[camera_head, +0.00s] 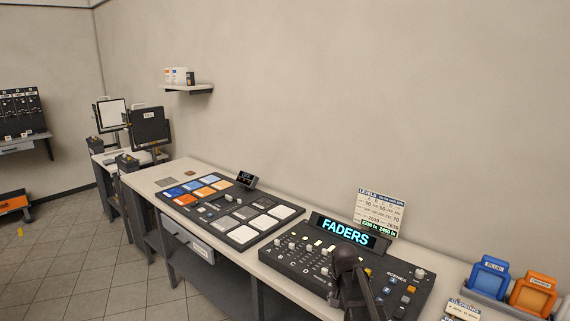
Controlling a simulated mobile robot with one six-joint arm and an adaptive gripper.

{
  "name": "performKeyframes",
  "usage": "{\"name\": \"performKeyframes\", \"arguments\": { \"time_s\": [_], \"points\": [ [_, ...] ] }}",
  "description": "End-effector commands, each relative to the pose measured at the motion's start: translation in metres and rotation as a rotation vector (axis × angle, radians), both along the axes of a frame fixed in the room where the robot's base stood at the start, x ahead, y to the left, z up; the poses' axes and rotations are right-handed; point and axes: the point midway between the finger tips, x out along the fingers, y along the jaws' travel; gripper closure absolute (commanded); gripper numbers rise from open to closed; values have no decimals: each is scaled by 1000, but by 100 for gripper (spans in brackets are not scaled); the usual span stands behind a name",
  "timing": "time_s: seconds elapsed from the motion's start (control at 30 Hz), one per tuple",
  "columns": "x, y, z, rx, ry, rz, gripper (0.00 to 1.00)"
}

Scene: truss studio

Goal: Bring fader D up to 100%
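The fader console (284,254) is a dark panel on the long bench, with rows of small light knobs and a lit sign reading FADERS (346,231) at its back edge. Letters mark the fader columns; a small D (324,272) seems to show near the front middle. Fader D's exact height is too small to read. A dark jointed part of my arm stands in front of the console's middle and hides some of its controls. My gripper's fingers cannot be made out against it, nor whether they hold or touch anything.
A levels card (379,213) stands behind the console. To its right are blue (489,276) and orange (534,292) holders and a small card (462,309). A pad panel (237,234) with coloured and white tiles lies to the left. A wall runs close behind the bench.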

Motion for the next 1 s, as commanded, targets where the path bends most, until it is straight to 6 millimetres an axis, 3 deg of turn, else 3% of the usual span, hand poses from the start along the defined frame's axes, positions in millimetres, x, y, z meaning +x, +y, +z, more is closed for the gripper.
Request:
{"name": "performKeyframes", "arguments": {
  "time_s": [0.03, 0.1, 0.2, 0.33, 0.5, 1.0],
  "points": [
    [-38, 0, -15, 0, 0, 46, 31],
    [-68, 0, -24, 0, 0, 112, 31],
    [-105, 0, -35, 0, 0, 197, 31],
    [-137, 0, -44, -1, 0, 277, 31],
    [-153, 0, -47, -1, 0, 324, 31],
    [-152, 0, -46, -1, 0, 327, 31]
  ]
}}
